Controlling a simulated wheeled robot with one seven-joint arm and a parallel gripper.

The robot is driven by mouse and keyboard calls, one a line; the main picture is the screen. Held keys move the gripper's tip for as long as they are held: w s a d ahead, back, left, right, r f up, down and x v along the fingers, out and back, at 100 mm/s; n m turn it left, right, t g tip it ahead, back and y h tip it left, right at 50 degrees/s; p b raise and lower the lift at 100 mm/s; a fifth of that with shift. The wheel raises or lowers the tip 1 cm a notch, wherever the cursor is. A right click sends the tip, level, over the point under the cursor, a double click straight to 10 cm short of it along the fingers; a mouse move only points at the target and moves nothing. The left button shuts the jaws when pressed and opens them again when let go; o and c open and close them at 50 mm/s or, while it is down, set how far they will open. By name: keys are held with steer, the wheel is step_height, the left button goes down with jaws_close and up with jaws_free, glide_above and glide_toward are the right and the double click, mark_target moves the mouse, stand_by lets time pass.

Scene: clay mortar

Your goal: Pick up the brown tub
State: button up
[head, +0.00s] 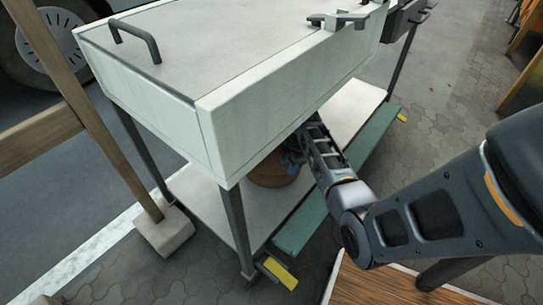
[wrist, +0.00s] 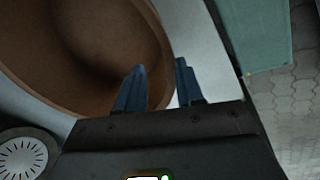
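The brown tub (head: 272,174) stands on the cart's lower shelf, partly hidden by the white upper body and by my arm. In the wrist view the tub (wrist: 75,60) fills the upper left, its round mouth facing the camera. My gripper (wrist: 160,78) is open, with two blue-grey fingers apart. The left finger overlaps the tub's interior and the right finger lies over the pale shelf, with the tub's rim running between them. I cannot tell how deep the fingers reach or whether they touch the rim. In the head view the fingertips are mostly hidden beside the tub.
The cart's white upper body (head: 270,98) overhangs the tub closely. Its pale lower shelf (head: 205,200) has a green side strip (head: 300,222) and a yellow piece (head: 279,272). Thin dark legs stand at the corners. A wooden post (head: 85,110) is at left. Paving is open at right.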

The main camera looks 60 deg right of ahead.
mark_target(285, 177)
steer(key=f+b, duration=0.1)
steer(key=f, duration=0.1)
steer(key=f+b, duration=0.1)
steer(key=f, duration=0.2)
steer(key=w+f+b, duration=0.1)
steer(key=f+b, duration=0.1)
steer(key=shift+w+d+f, duration=0.1)
steer(key=shift+d+f, duration=0.05)
steer(key=shift+f, duration=0.2)
jaws_close()
stand_by(0.5)
